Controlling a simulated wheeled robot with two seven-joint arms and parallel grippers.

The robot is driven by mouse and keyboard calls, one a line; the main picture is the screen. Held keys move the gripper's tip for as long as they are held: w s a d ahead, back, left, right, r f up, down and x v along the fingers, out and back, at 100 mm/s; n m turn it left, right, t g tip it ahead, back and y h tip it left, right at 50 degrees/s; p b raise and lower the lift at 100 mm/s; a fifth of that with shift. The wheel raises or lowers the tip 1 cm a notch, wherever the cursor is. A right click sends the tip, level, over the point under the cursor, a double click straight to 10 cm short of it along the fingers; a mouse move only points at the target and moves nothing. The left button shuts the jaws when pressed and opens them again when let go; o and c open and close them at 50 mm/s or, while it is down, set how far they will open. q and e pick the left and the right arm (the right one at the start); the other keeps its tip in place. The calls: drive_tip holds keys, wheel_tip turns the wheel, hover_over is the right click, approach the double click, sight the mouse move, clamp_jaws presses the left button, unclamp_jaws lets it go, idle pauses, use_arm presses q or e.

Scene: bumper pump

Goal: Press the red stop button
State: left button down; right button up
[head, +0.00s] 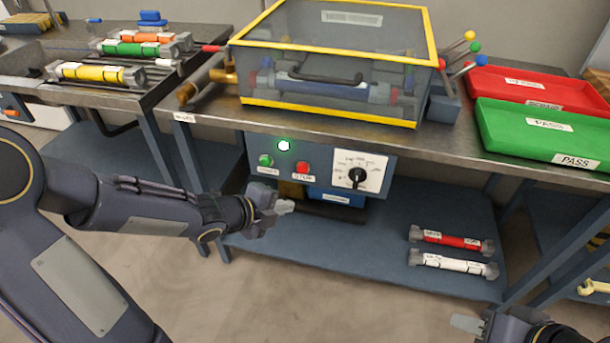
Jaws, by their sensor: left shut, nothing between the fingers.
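The red stop button (303,168) sits on the blue control panel (323,150) under the bench top, with a white label just below it. My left gripper (287,206) is shut and empty, below and slightly left of the red button, and apart from it in the picture. A green button (266,160) is left of the red one, and a lit lamp (284,145) glows above between them. A black dial (356,176) is on the right. My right gripper (468,323) is at the bottom right edge, only partly in view.
A clear box with yellow edges (340,113) stands on the bench above the panel. A green PASS tray (545,150) and a red tray (530,88) are on the right. Red (452,240) and white (453,264) cylinders lie on the lower shelf. The space before the panel is mostly free.

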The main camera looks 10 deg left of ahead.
use_arm(q)
drive_tip(key=p, duration=0.2)
approach(305, 174)
drive_tip(key=d+f, duration=0.3)
drive_tip(key=shift+w+f, duration=0.15)
drive_tip(key=shift+w, duration=0.5)
drive_tip(key=shift+w+f, duration=0.15)
drive_tip(key=shift+w, duration=0.55)
drive_tip(key=shift+w+d+p, duration=0.1)
drive_tip(key=shift+w+p, duration=0.05)
drive_tip(key=shift+p, duration=0.25)
idle(0.6)
drive_tip(key=shift+w, duration=0.25)
drive_tip(key=shift+w+p, duration=0.35)
drive_tip(key=shift+w, duration=0.15)
idle(0.7)
idle(0.3)
drive_tip(key=shift+s+b, duration=0.5)
drive_tip(key=shift+s, duration=0.4)
